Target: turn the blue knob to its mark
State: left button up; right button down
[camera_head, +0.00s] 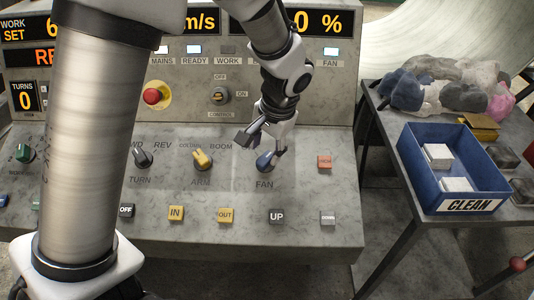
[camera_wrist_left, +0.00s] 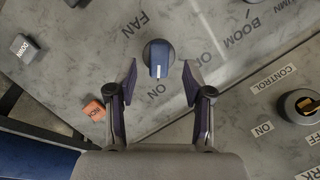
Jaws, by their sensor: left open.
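The blue FAN knob (camera_head: 264,161) stands on the sloping grey console above its FAN label, partly covered by my left gripper (camera_head: 262,146). In the left wrist view the knob (camera_wrist_left: 158,57) has a dark round base and a blue bar with a pale line pointing down in the picture. My left gripper (camera_wrist_left: 159,66) is open, with one finger on each side of the bar and visible gaps between. My right gripper is not in view.
A yellow ARM knob (camera_head: 202,159) and a dark TURN knob (camera_head: 142,158) sit to the left. An orange button (camera_head: 324,162) is close on the right. The UP button (camera_head: 277,216) is below. A blue CLEAN crate (camera_head: 408,150) stands on the side table.

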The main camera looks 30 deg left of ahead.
aim_at(266, 158)
pick_arm(q)
jog(key=f, duration=0.1)
jog(key=w+f, duration=0.1)
jog(key=f, duration=0.2)
jog(key=shift+w+a+f, duration=0.3)
jog(key=shift+w+a, duration=0.1)
jog(key=shift+s+r, duration=0.2)
jog(key=shift+s, duration=0.05)
jog(key=shift+s+r, duration=0.1)
jog(key=shift+s, duration=0.05)
jog(key=shift+c, duration=1.3)
grip_shut()
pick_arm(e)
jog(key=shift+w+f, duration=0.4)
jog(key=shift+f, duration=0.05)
